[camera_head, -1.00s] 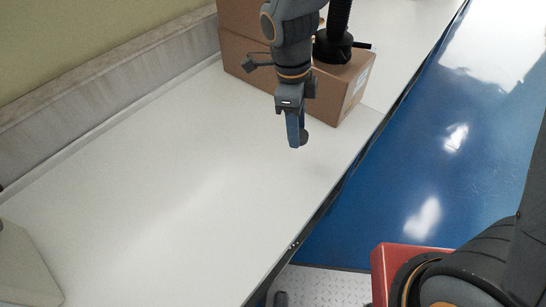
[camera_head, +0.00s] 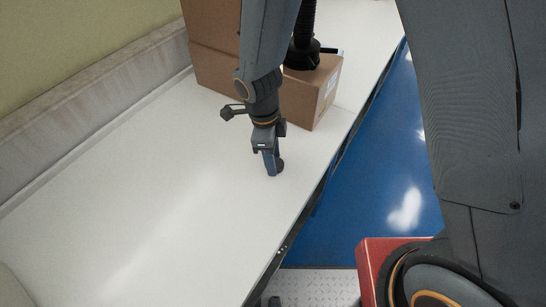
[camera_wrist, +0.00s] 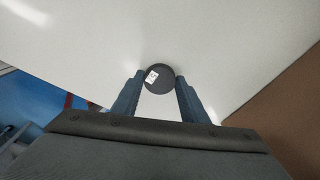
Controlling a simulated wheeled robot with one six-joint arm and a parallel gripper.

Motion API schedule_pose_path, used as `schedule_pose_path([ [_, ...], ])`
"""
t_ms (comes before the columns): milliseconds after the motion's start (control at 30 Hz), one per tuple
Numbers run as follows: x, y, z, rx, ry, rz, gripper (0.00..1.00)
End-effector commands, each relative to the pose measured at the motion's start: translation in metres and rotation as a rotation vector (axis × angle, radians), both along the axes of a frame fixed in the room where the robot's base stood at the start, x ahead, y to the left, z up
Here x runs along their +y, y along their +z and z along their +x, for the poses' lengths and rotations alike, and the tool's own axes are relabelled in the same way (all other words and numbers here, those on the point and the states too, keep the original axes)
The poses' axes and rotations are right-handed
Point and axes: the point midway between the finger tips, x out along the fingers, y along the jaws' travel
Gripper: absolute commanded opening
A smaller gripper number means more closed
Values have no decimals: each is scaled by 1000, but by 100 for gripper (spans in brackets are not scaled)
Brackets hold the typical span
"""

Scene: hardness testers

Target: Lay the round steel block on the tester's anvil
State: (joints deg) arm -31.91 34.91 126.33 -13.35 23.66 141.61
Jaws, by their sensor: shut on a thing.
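The round steel block (camera_wrist: 160,79) is a dark disc with a small white label. In the wrist view my gripper (camera_wrist: 159,84) has its two blue fingers closed on the disc's sides. In the head view my gripper (camera_head: 274,172) points down over the white bench, and the block (camera_head: 281,164) shows as a small dark shape at its fingertips. I cannot tell how far it is above the bench. No tester anvil can be made out in these views.
The white bench (camera_head: 140,190) is mostly clear to the left of my gripper. The bench's front edge drops to a blue floor (camera_head: 360,190).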

Motion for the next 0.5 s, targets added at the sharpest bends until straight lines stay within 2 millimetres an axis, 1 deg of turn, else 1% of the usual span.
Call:
schedule_pose_path([
  [200,0,-4,0,0,0,0,10],
  [233,0,-3,0,0,0,0,45],
  [300,0,-3,0,0,0,0,57],
  [333,0,-3,0,0,0,0,59],
  [500,0,-3,0,1,0,-1,59],
])
